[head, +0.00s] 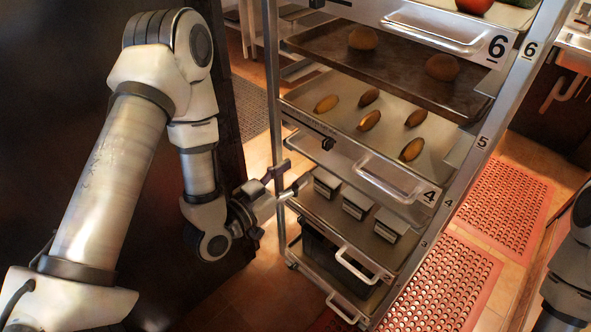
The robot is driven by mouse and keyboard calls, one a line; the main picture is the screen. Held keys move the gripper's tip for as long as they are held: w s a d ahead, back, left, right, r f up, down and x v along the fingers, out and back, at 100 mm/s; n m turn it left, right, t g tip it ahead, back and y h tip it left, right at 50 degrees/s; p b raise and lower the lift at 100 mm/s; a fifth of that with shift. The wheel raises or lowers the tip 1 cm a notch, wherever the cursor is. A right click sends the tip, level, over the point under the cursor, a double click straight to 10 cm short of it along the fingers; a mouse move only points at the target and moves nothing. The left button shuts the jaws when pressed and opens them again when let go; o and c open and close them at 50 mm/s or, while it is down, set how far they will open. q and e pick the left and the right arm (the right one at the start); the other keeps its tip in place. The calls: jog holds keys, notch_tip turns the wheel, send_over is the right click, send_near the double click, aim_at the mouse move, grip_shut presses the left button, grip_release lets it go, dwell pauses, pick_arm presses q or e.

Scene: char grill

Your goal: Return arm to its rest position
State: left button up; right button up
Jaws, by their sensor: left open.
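My left arm comes in from the left. Its gripper (293,178) is open at the left post of the metal tray rack (272,60), near shelf 3. I see nothing between its fingers. I cannot tell whether the fingers touch the rack. Several dark boxes with pale tops (354,201) stand on the tray just right of the gripper. Only part of my right arm shows at the right edge, and its gripper is out of view.
Tray 4 (432,173) holds several potato-like items. Tray 6 (458,36) is above, with a tomato (474,5) at the top edge. Red perforated mats (505,195) cover the floor right of the rack. A dark panel stands behind my left arm.

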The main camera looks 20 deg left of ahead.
pick_arm(q)
jog(key=s+f+g+y, duration=0.1)
jog(key=s+f+g, duration=0.25)
jog(key=f, duration=0.45)
jog(key=s+f+n+g+y, duration=0.1)
jog(key=s+f+g+y, duration=0.15)
jog(key=s+f, duration=0.4)
jog(key=s+f+g, duration=0.3)
jog(key=f+g, duration=0.1)
jog(key=f, duration=0.5)
jog(key=s+a+f+n+g+y, duration=0.2)
jog(key=s+g, duration=0.5)
jog(key=s, duration=0.4)
notch_tip(320, 180, down, 2)
jog(key=shift+s+a+n+y, duration=0.15)
jog(key=shift+a+n+y, duration=0.2)
jog(key=shift+a+n, duration=0.5)
